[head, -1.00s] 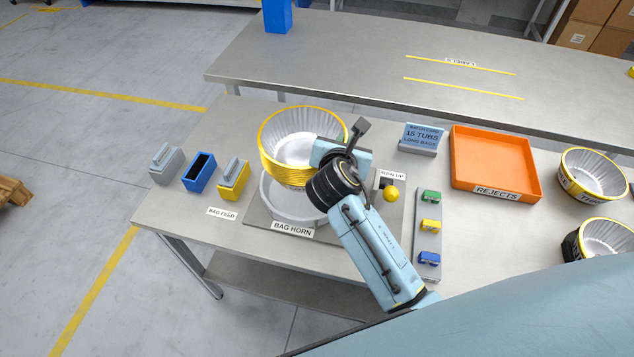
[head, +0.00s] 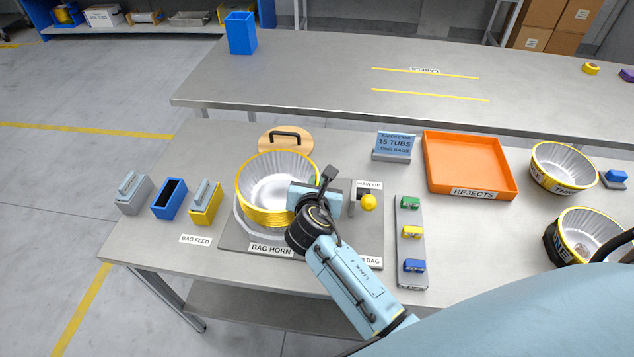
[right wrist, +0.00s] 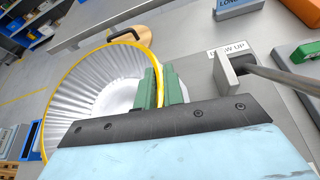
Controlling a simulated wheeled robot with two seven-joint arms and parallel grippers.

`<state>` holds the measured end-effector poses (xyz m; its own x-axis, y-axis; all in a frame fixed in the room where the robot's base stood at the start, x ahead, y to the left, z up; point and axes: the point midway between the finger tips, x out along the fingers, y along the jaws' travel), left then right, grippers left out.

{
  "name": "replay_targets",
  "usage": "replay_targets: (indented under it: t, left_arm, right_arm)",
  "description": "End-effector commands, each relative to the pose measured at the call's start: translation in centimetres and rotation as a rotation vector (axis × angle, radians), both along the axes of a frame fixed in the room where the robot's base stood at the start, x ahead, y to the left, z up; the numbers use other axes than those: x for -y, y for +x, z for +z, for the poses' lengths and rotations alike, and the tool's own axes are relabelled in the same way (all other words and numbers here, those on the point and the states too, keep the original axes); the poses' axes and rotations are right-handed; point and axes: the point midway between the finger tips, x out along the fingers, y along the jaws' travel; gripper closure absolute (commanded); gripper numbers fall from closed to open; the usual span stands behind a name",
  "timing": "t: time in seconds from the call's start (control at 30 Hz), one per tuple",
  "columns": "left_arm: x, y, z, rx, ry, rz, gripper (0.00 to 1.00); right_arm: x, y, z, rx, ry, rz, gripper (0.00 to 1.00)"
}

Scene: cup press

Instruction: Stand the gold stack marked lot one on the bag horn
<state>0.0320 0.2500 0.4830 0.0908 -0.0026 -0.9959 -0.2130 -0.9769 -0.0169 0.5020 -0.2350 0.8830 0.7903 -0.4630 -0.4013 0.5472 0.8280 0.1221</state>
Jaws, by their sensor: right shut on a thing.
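The gold stack (head: 277,188), pleated silver tubs with gold rims, sits upright within the pale ring of the bag horn (head: 240,228). Whether it rests fully on the horn is hidden by the stack itself. No lot mark shows on its visible side. My right gripper (head: 313,198) is shut on the stack's right rim. In the right wrist view its green fingers (right wrist: 163,88) pinch the gold rim of the stack (right wrist: 95,100). My left gripper is not in view.
A round wooden board with a black handle (head: 285,140) lies behind the stack. The yellow draw-up knob (head: 368,202) is close right of my gripper. An orange rejects tray (head: 470,165) and two more tub stacks (head: 564,168) (head: 590,235) stand right. Bag feed boxes (head: 170,199) stand left.

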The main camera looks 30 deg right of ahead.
Motion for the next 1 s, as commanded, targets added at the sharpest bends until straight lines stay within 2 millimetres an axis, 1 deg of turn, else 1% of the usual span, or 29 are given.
replay_targets:
  t: [0.03,0.17,0.43,0.53,0.67,1.0]
  left_arm:
    - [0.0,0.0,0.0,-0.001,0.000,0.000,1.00]
    - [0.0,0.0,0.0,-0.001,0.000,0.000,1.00]
    - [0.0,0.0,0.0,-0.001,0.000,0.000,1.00]
    - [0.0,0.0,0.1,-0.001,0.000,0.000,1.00]
    - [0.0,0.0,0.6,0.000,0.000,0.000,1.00]
    - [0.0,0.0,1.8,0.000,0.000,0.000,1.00]
  right_arm:
    - [0.0,0.0,0.0,0.000,-0.001,0.000,0.87]
    - [0.0,0.0,0.0,0.000,-0.001,0.000,0.70]
    - [0.0,0.0,0.0,0.000,-0.001,0.000,0.69]
    - [-0.1,-0.2,0.3,-0.001,-0.001,0.002,0.69]
    - [-1.0,-1.7,1.1,-0.003,-0.001,0.002,0.69]
    - [-4.3,-7.3,4.0,-0.002,0.001,0.000,0.69]
